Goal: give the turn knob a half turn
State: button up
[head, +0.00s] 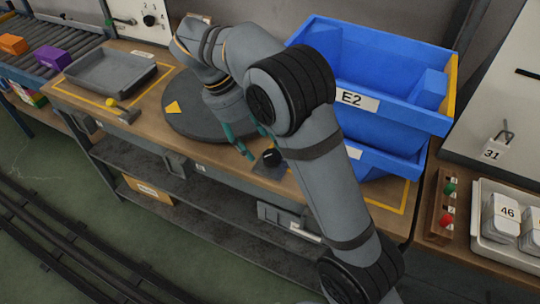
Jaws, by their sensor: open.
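A small black turn knob (270,156) on a dark base sits near the front edge of the wooden bench (60,92), right of a dark grey round turntable (190,118) with a yellow triangle marker. My gripper (257,146) has teal fingers and is open. It is just up and left of the knob in the head view, and I see nothing between its fingers. I cannot tell whether a finger touches the knob. My arm hides part of the turntable and bench.
Blue stacked bins (390,75), labelled E2, stand behind my arm. A wall panel (138,14) with a black dial is at the back. A wooden block with green and red knobs (447,204) is at the right.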

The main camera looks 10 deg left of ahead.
aim_at(271, 153)
jog(key=b+x, duration=0.1)
jog(key=x, duration=0.3)
jog(key=shift+d+f, duration=0.2)
jog(key=shift+f, duration=0.15)
jog(key=shift+w, duration=0.1)
jog(key=c, duration=1.1)
jog(key=shift+c, duration=0.2)
